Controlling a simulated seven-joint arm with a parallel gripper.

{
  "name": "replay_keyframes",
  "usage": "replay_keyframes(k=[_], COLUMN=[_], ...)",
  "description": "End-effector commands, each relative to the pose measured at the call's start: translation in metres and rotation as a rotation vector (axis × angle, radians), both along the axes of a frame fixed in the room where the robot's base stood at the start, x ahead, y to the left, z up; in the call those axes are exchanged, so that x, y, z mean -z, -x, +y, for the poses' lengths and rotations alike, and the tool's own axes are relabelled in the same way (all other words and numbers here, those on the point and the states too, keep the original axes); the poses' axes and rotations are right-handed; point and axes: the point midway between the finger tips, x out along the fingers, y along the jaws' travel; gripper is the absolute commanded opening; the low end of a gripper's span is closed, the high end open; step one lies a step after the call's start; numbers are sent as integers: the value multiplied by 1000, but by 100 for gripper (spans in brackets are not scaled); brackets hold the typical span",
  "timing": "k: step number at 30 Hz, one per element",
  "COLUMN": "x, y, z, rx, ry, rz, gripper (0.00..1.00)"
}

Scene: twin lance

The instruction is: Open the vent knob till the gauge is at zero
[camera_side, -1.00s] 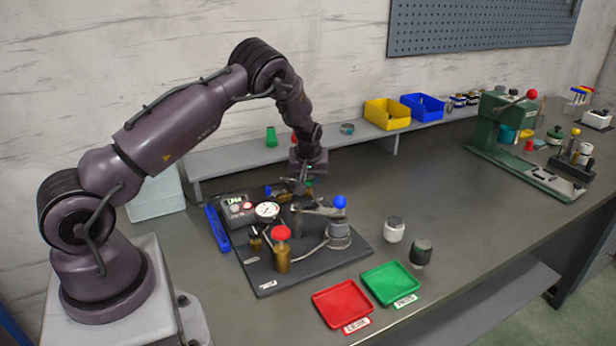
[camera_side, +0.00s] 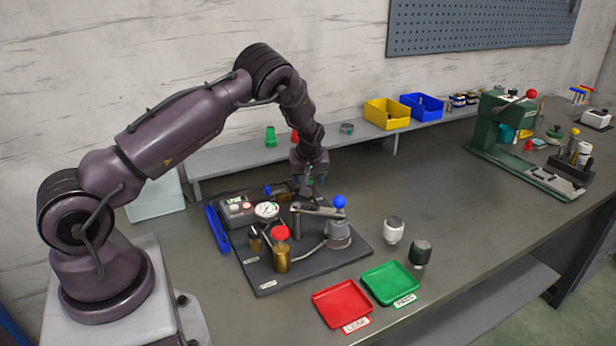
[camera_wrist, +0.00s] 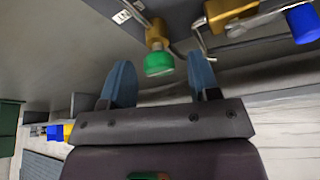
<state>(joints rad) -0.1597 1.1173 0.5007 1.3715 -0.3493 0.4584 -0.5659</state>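A green knob (camera_wrist: 158,63) on a brass fitting shows in the wrist view, between the two blue fingers of my gripper (camera_wrist: 161,72). The fingers are apart, with a gap on each side of the knob. In the side view my gripper (camera_side: 311,188) is low behind the fixture plate (camera_side: 262,282), and it mostly hides the green knob. The round white gauge (camera_side: 267,210) stands on the plate to the left of my gripper; its needle is too small to read. Which knob is the vent is not marked legibly.
A red knob (camera_side: 281,232) on a brass post and a blue-knobbed lever (camera_side: 340,202) stand near my gripper. A blue-handled valve (camera_wrist: 303,22) is at the wrist view's upper right. Red (camera_side: 341,302) and green (camera_side: 390,283) trays lie in front.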

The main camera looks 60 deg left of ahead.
Motion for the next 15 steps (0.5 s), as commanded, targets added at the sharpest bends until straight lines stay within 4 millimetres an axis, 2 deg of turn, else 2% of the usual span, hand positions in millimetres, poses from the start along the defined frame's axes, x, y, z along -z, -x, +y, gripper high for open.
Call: replay_keyframes(k=[8, 11, 15], x=[-8, -23, -52], y=[0, 2, 6], z=[-3, -9, -20], rx=[3, 2, 3], ry=[-1, -1, -1], rz=[-3, -4, -6], gripper=[56, 56, 56])
